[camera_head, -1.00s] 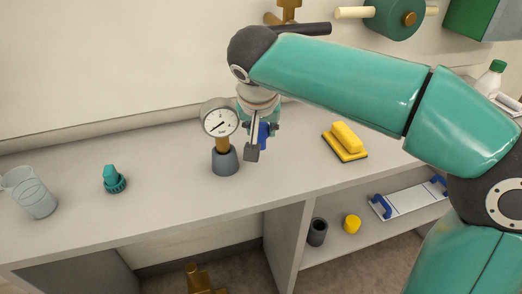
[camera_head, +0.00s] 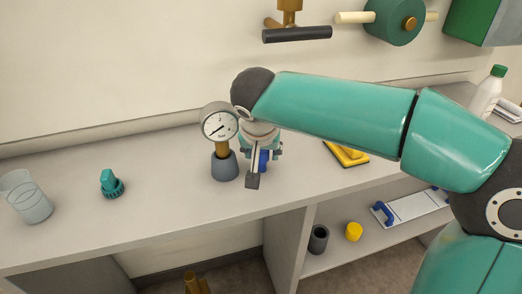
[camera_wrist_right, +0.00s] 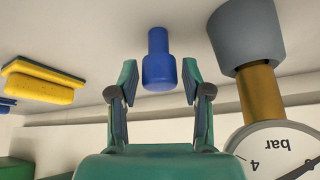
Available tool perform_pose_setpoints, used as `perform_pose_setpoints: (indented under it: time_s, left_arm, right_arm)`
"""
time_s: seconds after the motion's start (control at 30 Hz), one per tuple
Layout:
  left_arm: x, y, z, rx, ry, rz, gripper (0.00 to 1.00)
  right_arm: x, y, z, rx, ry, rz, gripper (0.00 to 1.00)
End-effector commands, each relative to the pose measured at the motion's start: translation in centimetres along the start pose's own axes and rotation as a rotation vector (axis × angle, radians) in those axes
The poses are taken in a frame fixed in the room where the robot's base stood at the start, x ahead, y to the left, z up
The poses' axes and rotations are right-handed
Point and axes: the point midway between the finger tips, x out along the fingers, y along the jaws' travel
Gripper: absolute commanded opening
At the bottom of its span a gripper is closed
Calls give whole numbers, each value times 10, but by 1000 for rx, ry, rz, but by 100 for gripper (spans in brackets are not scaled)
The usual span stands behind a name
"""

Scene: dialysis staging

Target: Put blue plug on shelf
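The blue plug (camera_wrist_right: 158,65) stands on the counter (camera_head: 150,225), with a wide body and a narrower neck in the right wrist view. In the head view it shows only partly (camera_head: 263,160), behind my right gripper (camera_head: 256,168). The right wrist view shows that gripper (camera_wrist_right: 161,85) open, its fingertips on either side of the plug with a gap on each side. The lower shelf (camera_head: 338,258) lies under the counter's right part. My left gripper is not in view.
A pressure gauge on a grey base (camera_head: 224,167) stands close left of my right gripper. A teal fitting (camera_head: 111,184) and a clear beaker (camera_head: 27,199) are farther left. The shelf holds a grey cup (camera_head: 318,239), yellow cap (camera_head: 354,231) and blue-handled tray (camera_head: 412,207).

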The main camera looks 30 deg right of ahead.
Motion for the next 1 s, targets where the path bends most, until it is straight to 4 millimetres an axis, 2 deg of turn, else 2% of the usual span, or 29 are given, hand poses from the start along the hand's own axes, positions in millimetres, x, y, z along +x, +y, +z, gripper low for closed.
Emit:
perform_pose_setpoints:
  time_s: [0.3,0.47,0.57,1.0]
  left_arm:
    - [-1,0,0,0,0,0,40]
    - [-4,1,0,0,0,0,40]
    - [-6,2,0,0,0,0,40]
    - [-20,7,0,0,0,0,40]
  right_arm:
    - [-1,0,0,0,0,0,58]
    - [-8,-1,-2,-1,2,-2,58]
    - [-22,-1,-3,0,3,-4,58]
    - [-106,-2,-2,-2,1,-4,58]
